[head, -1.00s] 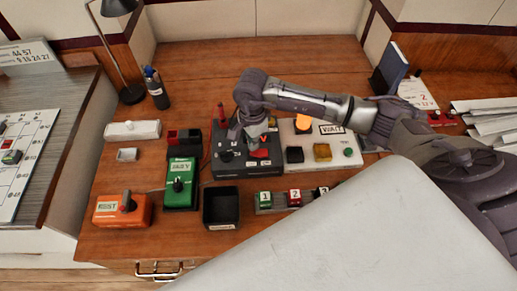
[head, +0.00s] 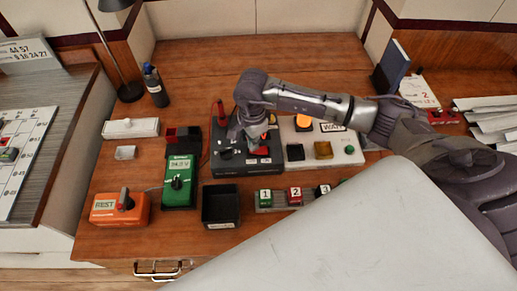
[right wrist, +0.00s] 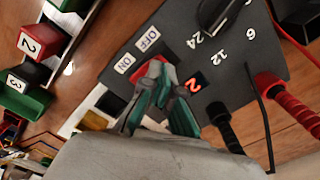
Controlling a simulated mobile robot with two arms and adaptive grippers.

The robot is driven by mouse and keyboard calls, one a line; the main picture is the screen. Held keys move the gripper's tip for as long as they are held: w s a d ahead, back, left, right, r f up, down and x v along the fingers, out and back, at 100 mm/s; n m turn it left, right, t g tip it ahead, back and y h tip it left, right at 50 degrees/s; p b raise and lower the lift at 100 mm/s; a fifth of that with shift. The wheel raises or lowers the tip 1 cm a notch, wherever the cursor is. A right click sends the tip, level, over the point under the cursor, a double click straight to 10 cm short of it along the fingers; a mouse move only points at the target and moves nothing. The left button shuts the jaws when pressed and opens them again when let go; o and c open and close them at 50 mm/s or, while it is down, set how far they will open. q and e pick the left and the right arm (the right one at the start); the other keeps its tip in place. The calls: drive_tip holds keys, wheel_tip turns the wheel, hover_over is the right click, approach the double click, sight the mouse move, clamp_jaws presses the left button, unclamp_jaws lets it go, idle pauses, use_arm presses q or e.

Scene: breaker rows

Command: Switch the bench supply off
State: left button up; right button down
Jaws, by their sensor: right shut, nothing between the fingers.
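The bench supply (head: 229,166) is a dark grey box at the middle of the bench. In the right wrist view its panel (right wrist: 180,45) shows a dark knob with numbers, a small lit red display (right wrist: 193,82), and OFF and ON labels beside a red switch (right wrist: 138,76). My right gripper (head: 262,143) reaches down over the supply's right part. In the right wrist view its closed, empty fingertips (right wrist: 157,70) are at the red switch and partly cover it. I cannot tell whether they touch it or which way it is set. My left gripper is out of view.
A white panel with an orange lamp (head: 302,121) stands right of the supply. A green meter (head: 179,194), an orange box (head: 104,212), a black bin (head: 221,214) and numbered blocks (head: 295,195) are nearby. Red and black leads leave the supply. The bench's back is clear.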

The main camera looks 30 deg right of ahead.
drive_tip(key=shift+f+b, duration=0.4)
drive_tip(key=shift+f, duration=0.15)
drive_tip(key=shift+r, duration=0.1)
drive_tip(key=shift+r+p, duration=1.9)
drive_tip(key=shift+r, duration=1.6)
